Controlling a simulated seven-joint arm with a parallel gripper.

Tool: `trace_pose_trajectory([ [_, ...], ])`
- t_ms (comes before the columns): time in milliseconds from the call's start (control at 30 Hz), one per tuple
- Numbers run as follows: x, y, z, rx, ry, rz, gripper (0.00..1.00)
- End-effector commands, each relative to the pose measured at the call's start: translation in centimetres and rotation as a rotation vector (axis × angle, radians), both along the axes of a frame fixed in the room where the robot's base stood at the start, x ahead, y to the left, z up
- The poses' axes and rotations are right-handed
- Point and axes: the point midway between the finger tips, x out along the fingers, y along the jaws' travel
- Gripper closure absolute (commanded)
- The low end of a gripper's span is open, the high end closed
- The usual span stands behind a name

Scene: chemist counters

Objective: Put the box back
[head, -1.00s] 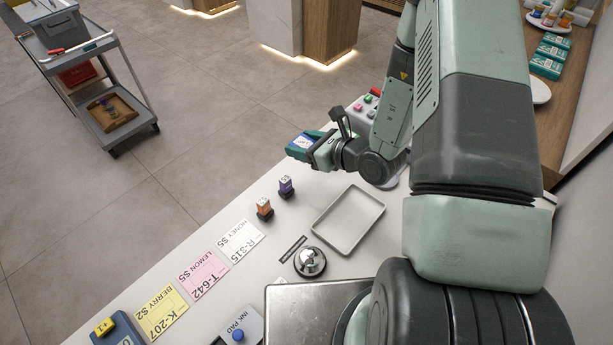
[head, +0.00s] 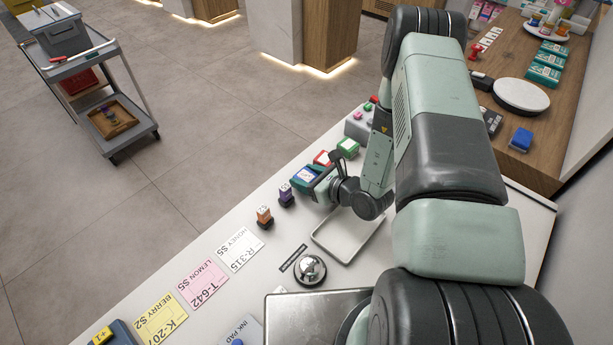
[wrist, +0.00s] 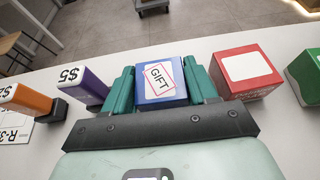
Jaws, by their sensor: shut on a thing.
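A blue box with a white, red-edged GIFT label (wrist: 160,78) sits between the two teal fingers of my gripper (wrist: 162,88) in the wrist view. My gripper is shut on it. In the head view the blue box (head: 304,176) shows at the tip of my gripper (head: 313,180), over the far edge of the white counter. A red box (wrist: 245,72) stands just right of it, and a green box (wrist: 306,76) stands further right. Whether the blue box touches the counter is hidden.
A purple stamp (wrist: 84,84) and an orange stamp (wrist: 30,101) stand to the left. A white tray (head: 345,257), a bell (head: 310,269) and price cards (head: 202,286) lie on the counter. A grey cart (head: 83,66) stands apart on the floor.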

Motion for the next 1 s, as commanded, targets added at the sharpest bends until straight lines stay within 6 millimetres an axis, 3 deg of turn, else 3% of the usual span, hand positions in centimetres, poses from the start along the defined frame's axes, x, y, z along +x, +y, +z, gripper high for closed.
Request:
trace_pose_trajectory([
  [167,0.0,0.0,-0.4,0.001,0.001,0.0,0.8],
  [200,0.0,0.0,-0.3,0.0,0.002,0.001,0.37],
  [333,0.0,0.0,-0.3,0.001,0.001,0.0,0.18],
  [700,-0.1,-0.2,0.2,0.0,0.0,-0.001,0.18],
  [1000,-3.9,-4.0,2.3,0.0,0.003,-0.005,0.18],
])
